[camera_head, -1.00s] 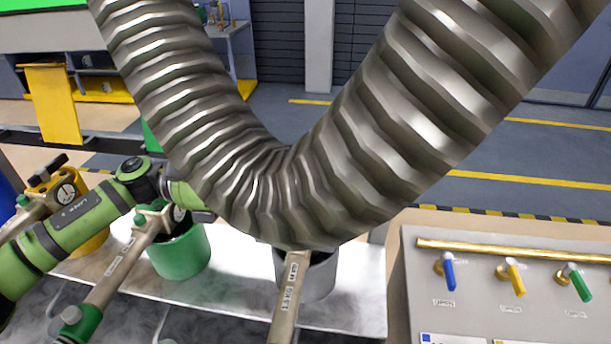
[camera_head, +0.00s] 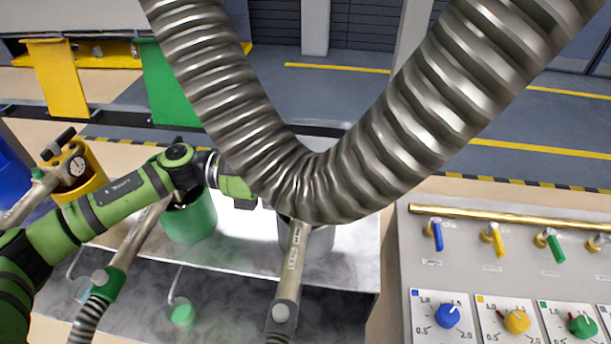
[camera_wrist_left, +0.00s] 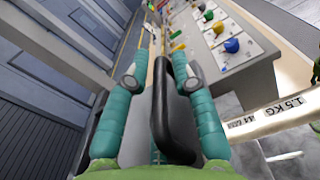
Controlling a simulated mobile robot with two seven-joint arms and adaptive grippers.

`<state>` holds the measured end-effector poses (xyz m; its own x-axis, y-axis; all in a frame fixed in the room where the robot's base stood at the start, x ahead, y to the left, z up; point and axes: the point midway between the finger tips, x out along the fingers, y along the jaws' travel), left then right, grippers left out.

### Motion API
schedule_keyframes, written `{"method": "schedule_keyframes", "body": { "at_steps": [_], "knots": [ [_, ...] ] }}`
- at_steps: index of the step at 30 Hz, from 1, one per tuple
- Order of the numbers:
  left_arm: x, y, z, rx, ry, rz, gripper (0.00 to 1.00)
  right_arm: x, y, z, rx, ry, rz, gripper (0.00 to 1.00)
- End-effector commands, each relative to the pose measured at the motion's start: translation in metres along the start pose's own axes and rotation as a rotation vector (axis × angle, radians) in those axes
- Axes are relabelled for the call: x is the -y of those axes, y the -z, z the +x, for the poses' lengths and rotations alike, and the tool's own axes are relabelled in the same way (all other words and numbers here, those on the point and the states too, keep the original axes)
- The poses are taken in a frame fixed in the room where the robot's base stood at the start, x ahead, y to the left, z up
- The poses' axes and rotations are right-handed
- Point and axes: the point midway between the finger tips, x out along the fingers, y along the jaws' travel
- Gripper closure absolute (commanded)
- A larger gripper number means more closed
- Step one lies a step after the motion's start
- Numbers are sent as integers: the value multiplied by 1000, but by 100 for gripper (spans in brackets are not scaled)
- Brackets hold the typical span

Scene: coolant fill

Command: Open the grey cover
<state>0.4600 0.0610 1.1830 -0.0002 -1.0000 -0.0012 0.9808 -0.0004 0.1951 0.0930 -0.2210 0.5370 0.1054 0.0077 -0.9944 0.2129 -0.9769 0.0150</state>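A grey cylindrical container (camera_head: 318,246) stands on the bench, with a pale pipe (camera_head: 293,265) in front of it. Its top, where a grey cover could be, is hidden behind a big corrugated metal hose. My left gripper (camera_wrist_left: 160,76) is right over this spot, and its tips are hidden behind the hose in the head view. In the left wrist view its teal fingers are apart, with a black handle (camera_wrist_left: 160,115) between them. The handle lies close to the right finger, and a gap shows at the left one. My right gripper is not in view.
The hose (camera_head: 310,190) hangs close in front. Green (camera_head: 190,222) and yellow (camera_head: 90,185) containers stand to the left, each with a pale pipe. A grey panel (camera_head: 395,290) with coloured valves and knobs stands right. Vapour drifts over the bench.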

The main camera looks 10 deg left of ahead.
Motion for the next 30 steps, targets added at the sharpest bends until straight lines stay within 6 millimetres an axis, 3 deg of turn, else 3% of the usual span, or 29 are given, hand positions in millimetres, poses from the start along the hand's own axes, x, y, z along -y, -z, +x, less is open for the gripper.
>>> {"method": "schedule_keyframes", "body": {
  "at_steps": [14,30],
  "knots": [
    [-3,-6,0,1,0,-33,100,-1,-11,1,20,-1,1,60],
    [-39,-54,-1,2,-2,-389,100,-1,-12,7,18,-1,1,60]
  ]
}}
